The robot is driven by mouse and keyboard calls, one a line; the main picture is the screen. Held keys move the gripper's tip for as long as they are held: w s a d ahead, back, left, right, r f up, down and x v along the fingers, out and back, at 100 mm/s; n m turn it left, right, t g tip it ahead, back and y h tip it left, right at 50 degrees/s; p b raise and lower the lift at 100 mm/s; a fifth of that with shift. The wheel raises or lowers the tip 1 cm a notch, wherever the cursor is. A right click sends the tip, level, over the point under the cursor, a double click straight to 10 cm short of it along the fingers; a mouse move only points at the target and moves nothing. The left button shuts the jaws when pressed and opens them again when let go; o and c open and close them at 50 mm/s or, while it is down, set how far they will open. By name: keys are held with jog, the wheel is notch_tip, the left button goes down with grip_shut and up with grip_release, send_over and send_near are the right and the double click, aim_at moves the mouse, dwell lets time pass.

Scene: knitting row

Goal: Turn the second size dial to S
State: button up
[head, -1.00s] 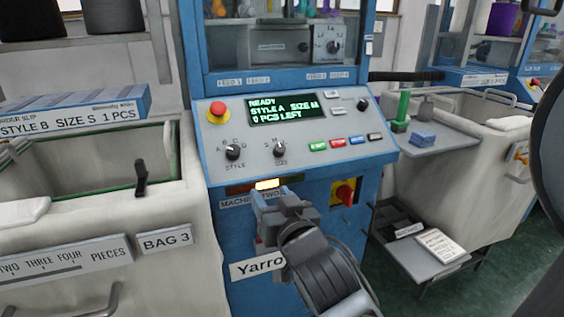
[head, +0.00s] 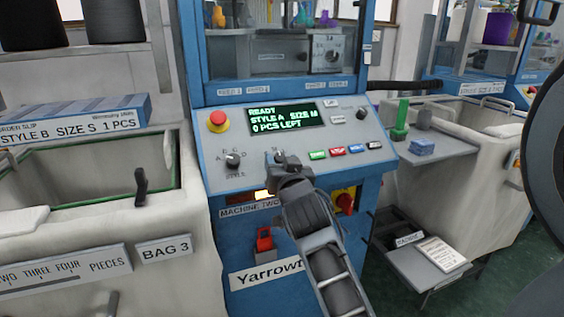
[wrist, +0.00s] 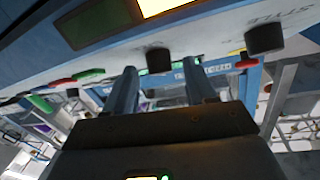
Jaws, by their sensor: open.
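The size dial shows in the wrist view as a dark knob (wrist: 158,60), between and just beyond the two fingertips of my gripper (wrist: 160,72). The fingers are apart, one on each side of the knob, and I cannot tell whether they touch it. In the head view my gripper (head: 284,166) is at the sloped panel of machine two and hides most of the size dial. Its pointer is not readable. The green screen (head: 287,118) reads READY, STYLE A, SIZE M, 0 PCS LEFT.
The style dial (head: 232,160) is left of my gripper; it also shows in the wrist view (wrist: 265,38). A red emergency button (head: 218,121) is at the panel's upper left. Coloured buttons (head: 337,151) are to the right. A box reading STYLE B SIZE S 1 PCS (head: 75,122) stands left.

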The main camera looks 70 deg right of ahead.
grip_shut()
dwell(0.6)
jog(key=shift+r+n+t+p, duration=0.2)
jog(key=shift+n+t+p, duration=0.2)
jog(key=shift+n+p, duration=0.55)
jog(key=shift+d+y+p, duration=0.1)
jog(key=shift+y+p, duration=0.3)
jog(key=shift+p, duration=0.25)
jog(key=shift+s+n+t+y+p, duration=0.1)
jog(key=shift+n+t+y+p, duration=0.6)
jog(key=shift+n+t, duration=0.45)
jog(key=n+y+b, duration=0.1)
jog(key=n+t+b, duration=0.1)
jog(key=n+y+b, duration=0.1)
jog(key=shift+s+d+f+n+t+y, duration=0.2)
jog(key=shift+d+f+n+t+y, duration=0.1)
jog(key=shift+n+t, duration=0.1)
jog(key=shift+s+d+r+n+t+y+b, duration=0.15)
jog(key=shift+n+t+y+b, duration=0.25)
jog(key=shift+n+y, duration=0.55)
jog(key=shift+s+d+r+n+t+y+b, duration=0.1)
jog(key=shift+n+t+y+b, duration=0.15)
jog(key=shift+n+y+b, duration=0.65)
jog(key=shift+n+p, duration=0.35)
jog(key=shift+n, duration=0.1)
